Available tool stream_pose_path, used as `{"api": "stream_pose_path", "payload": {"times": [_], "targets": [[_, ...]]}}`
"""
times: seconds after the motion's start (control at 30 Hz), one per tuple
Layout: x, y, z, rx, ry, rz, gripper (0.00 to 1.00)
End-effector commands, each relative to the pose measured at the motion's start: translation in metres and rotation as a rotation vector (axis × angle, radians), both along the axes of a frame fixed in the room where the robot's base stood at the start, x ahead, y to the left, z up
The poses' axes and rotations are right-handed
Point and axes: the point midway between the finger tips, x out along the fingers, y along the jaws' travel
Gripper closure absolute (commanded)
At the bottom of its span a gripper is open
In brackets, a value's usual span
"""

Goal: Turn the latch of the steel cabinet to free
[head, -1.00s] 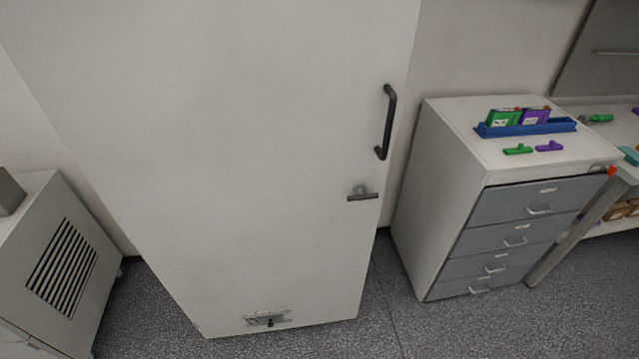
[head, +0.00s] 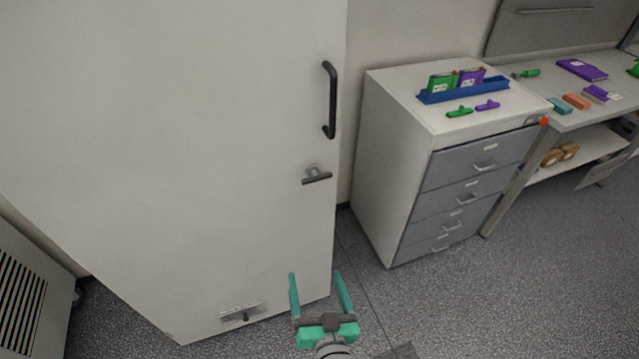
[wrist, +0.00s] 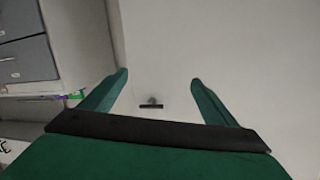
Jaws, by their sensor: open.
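The steel cabinet (head: 190,140) is a tall pale door front at the left in the head view. Its latch (head: 317,178) is a short dark grey bar on a round mount, lying roughly level below the black door handle (head: 331,100). My gripper (head: 319,277) has green fingers, is open and empty, and is in front of the door's lower right part, below the latch in the picture. In the wrist view the latch (wrist: 151,106) shows between the two spread fingers (wrist: 158,78), some distance beyond them. Nothing touches the latch.
A drawer unit (head: 390,170) stands right of the cabinet, with a blue rack (head: 463,90) on top. A bench (head: 590,115) is further right. A bottom fitting (head: 240,313) is low on the door. The floor (head: 520,300) at the right is clear.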

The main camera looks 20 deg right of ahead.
Motion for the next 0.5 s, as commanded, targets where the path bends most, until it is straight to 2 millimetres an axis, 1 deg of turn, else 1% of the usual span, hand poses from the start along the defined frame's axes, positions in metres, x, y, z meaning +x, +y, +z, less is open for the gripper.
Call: {"api": "stream_pose_path", "payload": {"times": [0.03, 0.17, 0.2, 0.3, 0.4, 0.5], "targets": [[0.015, -0.013, 0.014, 0.0, -0.023, 0.004, 0.19], [0.046, -0.036, 0.046, 0.0, -0.068, 0.041, 0.19], [0.054, -0.043, 0.057, -0.003, -0.082, 0.053, 0.19], [0.07, -0.057, 0.083, -0.015, -0.113, 0.09, 0.19], [0.081, -0.069, 0.105, -0.033, -0.139, 0.121, 0.19], [0.086, -0.076, 0.12, -0.046, -0.156, 0.145, 0.19]]}}
